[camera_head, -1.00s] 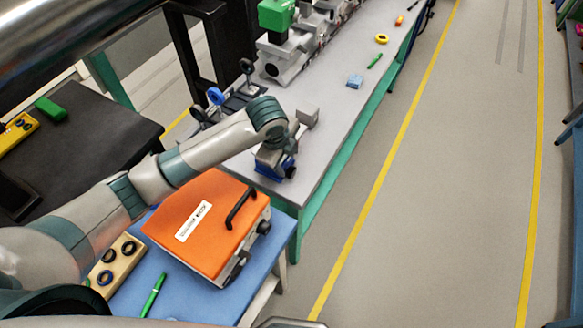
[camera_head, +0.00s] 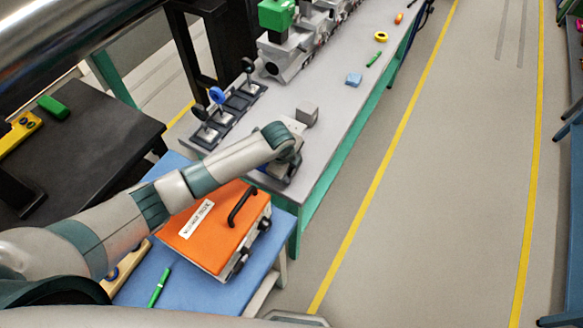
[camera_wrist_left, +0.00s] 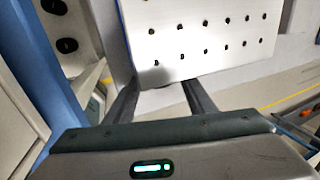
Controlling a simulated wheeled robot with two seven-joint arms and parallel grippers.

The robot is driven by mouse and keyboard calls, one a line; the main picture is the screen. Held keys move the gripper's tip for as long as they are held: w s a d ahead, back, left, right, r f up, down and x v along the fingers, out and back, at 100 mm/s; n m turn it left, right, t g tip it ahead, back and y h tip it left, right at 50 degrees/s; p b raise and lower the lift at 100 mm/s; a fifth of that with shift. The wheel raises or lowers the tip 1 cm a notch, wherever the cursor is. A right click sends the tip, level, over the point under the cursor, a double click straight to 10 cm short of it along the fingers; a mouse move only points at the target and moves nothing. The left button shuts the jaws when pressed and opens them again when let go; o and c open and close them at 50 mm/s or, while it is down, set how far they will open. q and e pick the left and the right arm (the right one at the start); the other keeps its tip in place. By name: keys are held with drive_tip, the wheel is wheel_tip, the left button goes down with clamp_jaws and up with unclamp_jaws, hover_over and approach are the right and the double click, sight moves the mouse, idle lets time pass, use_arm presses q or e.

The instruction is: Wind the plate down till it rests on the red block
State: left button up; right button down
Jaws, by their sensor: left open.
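A pale plate with rows of dark holes (camera_wrist_left: 205,35) fills the upper middle of the left wrist view. In the head view a light corner of it (camera_head: 292,124) shows past my left wrist, over blue parts of a stand (camera_head: 291,171) near the bench's end. My left gripper (camera_wrist_left: 160,88) is open, its two fingers apart just short of the plate's near edge. I cannot tell whether they touch anything. In the head view my arm hides the fingers and most of the stand. I cannot make out the red block or a winding knob. My right gripper is not in view.
An orange case (camera_head: 207,235) with a black handle stands on the blue table (camera_head: 190,292), close under my left forearm. A green pen (camera_head: 159,287) lies beside it. A grey block (camera_head: 307,116) and small mounted optics (camera_head: 217,97) are on the grey bench (camera_head: 335,125). The floor to the right is clear.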

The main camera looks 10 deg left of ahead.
use_arm(q)
drive_tip(key=c, duration=1)
drive_tip(key=shift+s+a+f+t, duration=0.1)
drive_tip(key=shift+s+a+t, duration=0.05)
drive_tip(key=shift+t, duration=0.45)
drive_tip(key=shift+c, duration=0.2)
drive_tip(key=shift+t+h, duration=0.5)
drive_tip(key=shift+t, duration=0.2)
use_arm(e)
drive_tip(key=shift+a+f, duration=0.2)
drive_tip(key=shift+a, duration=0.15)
use_arm(q)
drive_tip(key=o, duration=1)
drive_tip(key=shift+o, duration=0.2)
drive_tip(key=shift+s, duration=0.1)
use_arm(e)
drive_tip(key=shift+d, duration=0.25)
